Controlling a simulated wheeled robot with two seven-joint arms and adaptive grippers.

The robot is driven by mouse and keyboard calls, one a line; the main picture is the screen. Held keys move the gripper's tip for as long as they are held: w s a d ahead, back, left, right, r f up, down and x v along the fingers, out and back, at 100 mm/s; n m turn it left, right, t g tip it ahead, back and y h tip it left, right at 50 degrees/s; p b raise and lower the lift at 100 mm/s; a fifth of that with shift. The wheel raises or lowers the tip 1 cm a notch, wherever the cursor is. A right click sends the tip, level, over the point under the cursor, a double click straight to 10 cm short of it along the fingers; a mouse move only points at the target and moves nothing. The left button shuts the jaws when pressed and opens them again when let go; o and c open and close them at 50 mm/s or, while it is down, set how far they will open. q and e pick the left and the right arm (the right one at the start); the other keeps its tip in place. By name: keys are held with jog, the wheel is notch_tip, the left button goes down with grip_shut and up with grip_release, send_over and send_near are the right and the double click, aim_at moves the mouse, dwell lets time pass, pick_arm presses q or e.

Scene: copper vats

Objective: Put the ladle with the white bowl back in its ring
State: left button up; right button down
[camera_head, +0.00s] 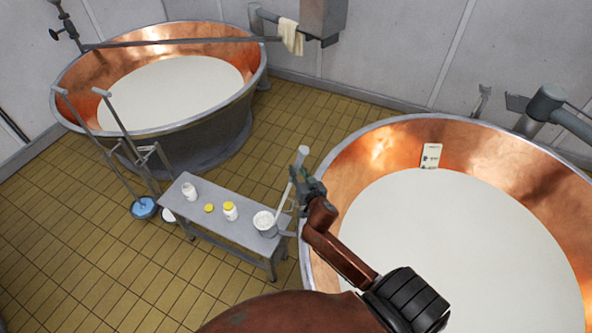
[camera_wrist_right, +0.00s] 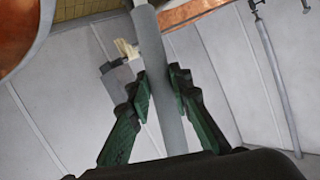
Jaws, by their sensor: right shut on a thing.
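My right gripper (camera_head: 308,187) is shut on a pale grey rod (camera_head: 301,160), like a ladle handle, beside the right vat's rim. In the right wrist view the rod (camera_wrist_right: 167,110) runs between the fingers of the gripper (camera_wrist_right: 158,80). The rod slants down towards a white bowl-like vessel (camera_head: 265,221) at the bench's right end. I cannot tell whether they are joined. At the left, a stand (camera_head: 145,155) holds long grey handles. A blue bowl (camera_head: 144,207) and a whitish one (camera_head: 167,215), partly hidden by the bench, show at its foot. My left gripper is out of view.
A grey bench (camera_head: 215,208) carries a white jar (camera_head: 189,191), a yellow lid (camera_head: 209,208) and a yellow-capped jar (camera_head: 230,210). Copper vats of white liquid stand at the back left (camera_head: 253,88) and right (camera_head: 325,165). Tiled floor (camera_head: 80,250) is clear at the front left.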

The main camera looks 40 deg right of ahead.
notch_tip(320, 180, down, 6)
jog(key=s+d+b, duration=0.1)
jog(key=b, duration=0.3)
jog(key=shift+s+b, duration=0.15)
jog(key=shift+b, duration=0.2)
jog(key=shift+p, duration=0.3)
dwell(0.6)
jog(key=c, duration=1.7)
grip_release()
jog(key=shift+s+f, duration=0.1)
